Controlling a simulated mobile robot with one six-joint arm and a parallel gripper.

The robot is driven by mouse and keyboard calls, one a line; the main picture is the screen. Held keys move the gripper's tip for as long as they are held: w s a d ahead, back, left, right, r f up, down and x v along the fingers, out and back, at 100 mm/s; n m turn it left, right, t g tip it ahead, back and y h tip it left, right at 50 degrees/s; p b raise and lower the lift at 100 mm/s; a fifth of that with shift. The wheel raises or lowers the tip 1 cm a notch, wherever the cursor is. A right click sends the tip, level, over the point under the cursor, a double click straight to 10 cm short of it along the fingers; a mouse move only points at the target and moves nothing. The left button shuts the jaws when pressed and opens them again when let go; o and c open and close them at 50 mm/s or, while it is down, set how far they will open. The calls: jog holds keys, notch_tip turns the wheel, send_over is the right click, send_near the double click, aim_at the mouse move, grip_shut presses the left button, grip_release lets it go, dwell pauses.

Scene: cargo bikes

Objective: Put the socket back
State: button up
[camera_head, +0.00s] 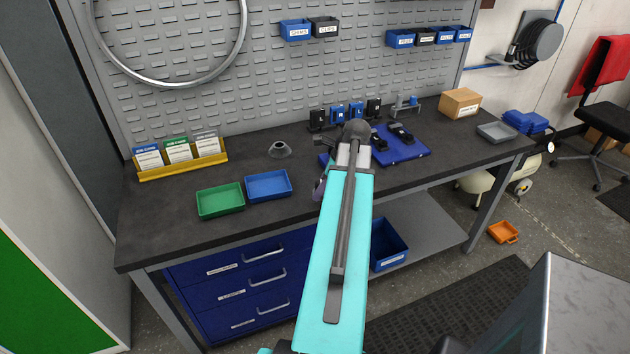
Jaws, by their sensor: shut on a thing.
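My turquoise arm rises from the bottom of the view to a dark joint over the workbench (243,218). My gripper's jaws are hidden behind this arm, and only a small grey-purple part of mine shows at its left side. I cannot make out a socket, in the jaws or on the bench. A blue tray-like mat (418,152) with black pieces (401,132) on it lies right of my arm. Its left part is covered by the arm. Small black and blue holders (337,114) stand in a row behind it.
A green tray (220,202), a blue tray (268,186) and a grey cone-like piece (279,149) are left of my arm. A yellow card rack (181,167) stands at the back left. A cardboard box (460,103) and grey tray (496,132) are at right.

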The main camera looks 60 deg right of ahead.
jog(key=w+d, duration=0.1)
jog(key=w+d+p, duration=0.1)
jog(key=w+d, duration=0.1)
jog(key=w+d+p, duration=0.1)
jog(key=w+d, duration=0.1)
jog(key=shift+w+d+f, duration=0.15)
jog(key=shift+d+f, duration=0.1)
jog(key=shift+f, duration=0.05)
jog(key=shift+f, duration=0.1)
jog(key=shift+f+p, duration=0.95)
jog(key=shift+f, duration=0.75)
jog(key=shift+f, duration=0.1)
jog(key=o, duration=1.5)
jog(key=shift+r, duration=0.25)
jog(key=shift+b+v, duration=1.55)
jog(key=shift+v, duration=4.35)
jog(key=shift+a, duration=0.1)
